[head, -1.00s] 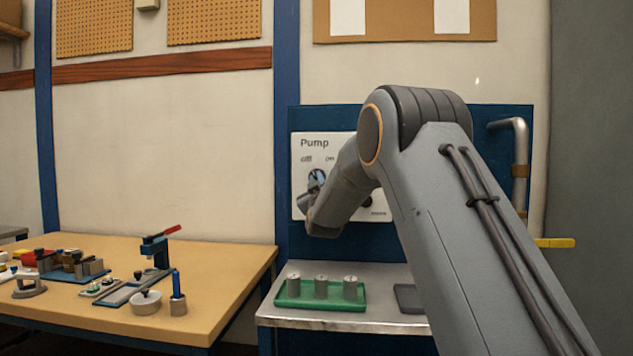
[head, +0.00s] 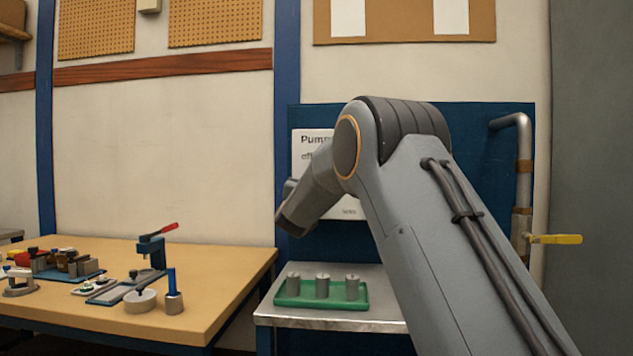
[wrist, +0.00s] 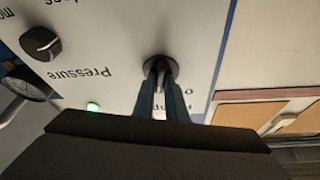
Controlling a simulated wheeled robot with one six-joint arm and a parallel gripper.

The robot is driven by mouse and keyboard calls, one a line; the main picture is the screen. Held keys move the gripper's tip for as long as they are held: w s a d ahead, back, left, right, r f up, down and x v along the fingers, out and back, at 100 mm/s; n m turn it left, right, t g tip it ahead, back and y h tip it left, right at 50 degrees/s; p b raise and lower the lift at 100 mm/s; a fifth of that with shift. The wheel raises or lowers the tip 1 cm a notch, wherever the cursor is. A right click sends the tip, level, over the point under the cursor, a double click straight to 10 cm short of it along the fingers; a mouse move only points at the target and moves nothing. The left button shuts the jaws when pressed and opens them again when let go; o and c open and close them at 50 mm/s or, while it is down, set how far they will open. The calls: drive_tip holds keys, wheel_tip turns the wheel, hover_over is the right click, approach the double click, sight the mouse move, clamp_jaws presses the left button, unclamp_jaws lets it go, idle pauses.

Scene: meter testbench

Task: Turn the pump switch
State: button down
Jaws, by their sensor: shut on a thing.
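The pump switch (wrist: 160,68) is a dark round knob on the white panel (wrist: 115,65), near its edge in the wrist view, where the picture is turned upside down. My gripper (wrist: 161,82) is shut on the switch, one finger on each side of its handle. A green lamp (wrist: 93,106) on the panel is lit. In the head view the panel (head: 310,145) with the word Pump is partly covered by my arm, and the switch is hidden. I cannot tell the switch's exact angle.
Another dark knob (wrist: 41,43) is by the Pressure label, with a round gauge (wrist: 27,84) near it. Below the panel, a green tray (head: 290,300) with metal cylinders stands on a metal shelf (head: 340,315). A pipe (head: 522,175) with a yellow handle (head: 556,239) is at right.

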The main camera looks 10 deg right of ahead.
drive_tip(key=shift+m+g+h, duration=0.6)
drive_tip(key=shift+m+h, duration=0.1)
drive_tip(key=shift+m, duration=1.5)
drive_tip(key=c, duration=1.8)
unclamp_jaws()
drive_tip(key=v, duration=0.7)
drive_tip(key=shift+s+a, duration=0.3)
